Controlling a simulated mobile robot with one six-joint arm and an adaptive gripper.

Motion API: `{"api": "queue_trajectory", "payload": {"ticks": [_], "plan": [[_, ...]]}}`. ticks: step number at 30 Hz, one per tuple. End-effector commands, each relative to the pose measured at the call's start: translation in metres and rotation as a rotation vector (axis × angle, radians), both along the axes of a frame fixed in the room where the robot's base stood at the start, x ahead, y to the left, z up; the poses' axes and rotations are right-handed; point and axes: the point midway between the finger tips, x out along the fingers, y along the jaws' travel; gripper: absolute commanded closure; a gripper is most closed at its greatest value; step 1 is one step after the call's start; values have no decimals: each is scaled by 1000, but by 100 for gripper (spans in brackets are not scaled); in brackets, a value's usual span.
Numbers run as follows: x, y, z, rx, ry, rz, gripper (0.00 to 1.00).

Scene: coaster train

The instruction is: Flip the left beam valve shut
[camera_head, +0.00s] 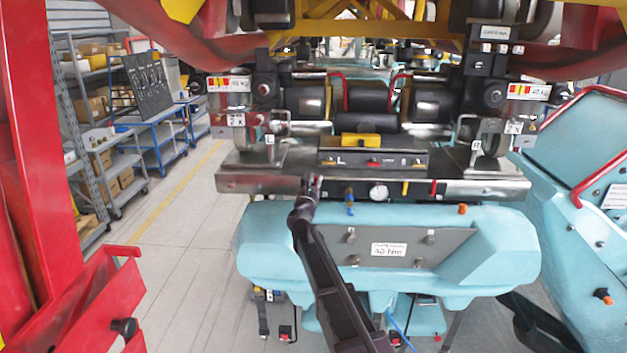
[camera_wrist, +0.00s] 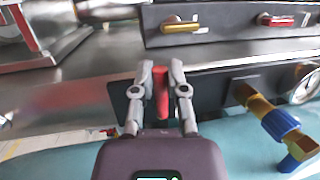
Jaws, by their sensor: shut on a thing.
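The left beam valve's red handle (camera_wrist: 161,97) stands upright in the wrist view, on a dark block under the metal beam. My gripper (camera_wrist: 161,80) has one grey finger on each side of this handle and is shut on it. In the head view my gripper (camera_head: 311,184) reaches up to the left end of the dark valve strip under the beam and mostly hides the handle there. A similar red handle (camera_head: 433,187) hangs at the right end of that strip.
A brass fitting with a blue collar (camera_wrist: 281,125) juts out right of my gripper, near a round gauge (camera_head: 378,192). A panel with small levers (camera_head: 374,160) sits above on the beam (camera_head: 258,183). The teal body (camera_head: 275,240) lies below. Floor is clear at left.

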Motion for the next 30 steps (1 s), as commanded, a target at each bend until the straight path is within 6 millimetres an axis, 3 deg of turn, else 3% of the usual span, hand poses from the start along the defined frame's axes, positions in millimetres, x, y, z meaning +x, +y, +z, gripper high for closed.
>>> {"api": "queue_trajectory", "payload": {"ticks": [13,14,17,30], "plan": [[1,-1,0,16,-2,-1,100],[1,-1,0,16,-2,-1,76],[1,-1,0,15,-1,-1,47],[0,0,0,7,-1,0,47]]}}
